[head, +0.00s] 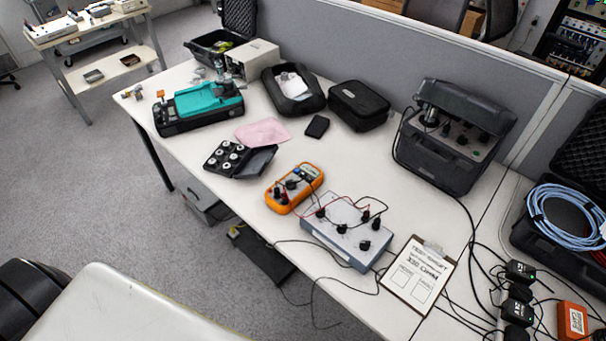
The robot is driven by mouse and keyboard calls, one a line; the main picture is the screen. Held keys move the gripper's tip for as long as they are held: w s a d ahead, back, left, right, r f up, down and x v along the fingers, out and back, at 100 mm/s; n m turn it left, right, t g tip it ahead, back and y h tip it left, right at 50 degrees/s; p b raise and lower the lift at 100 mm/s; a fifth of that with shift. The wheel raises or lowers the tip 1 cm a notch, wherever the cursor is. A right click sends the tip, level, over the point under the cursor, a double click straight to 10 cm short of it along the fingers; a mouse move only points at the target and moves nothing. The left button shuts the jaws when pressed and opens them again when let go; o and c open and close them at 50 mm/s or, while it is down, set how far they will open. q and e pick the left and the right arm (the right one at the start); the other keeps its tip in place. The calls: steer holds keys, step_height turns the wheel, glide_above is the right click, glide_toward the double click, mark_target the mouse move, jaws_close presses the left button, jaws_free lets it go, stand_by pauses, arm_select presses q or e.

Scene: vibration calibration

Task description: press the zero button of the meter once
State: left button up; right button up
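An orange handheld meter (309,174) lies on the white table near the middle of the head view. It has dark knobs or plugs on its face, and red and black leads run from it to the grey box beside it. Its zero button is too small to make out.
The grey box (336,240) with black knobs sits right of the meter, with a clipboard (419,275) beyond it. A black case of small discs (262,160), a pink cloth (263,132) and a large black instrument case (440,165) stand behind. Cables cross the table's right side.

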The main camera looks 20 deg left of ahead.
stand_by(0.8)
arm_select(q)
jaws_close()
stand_by(1.5)
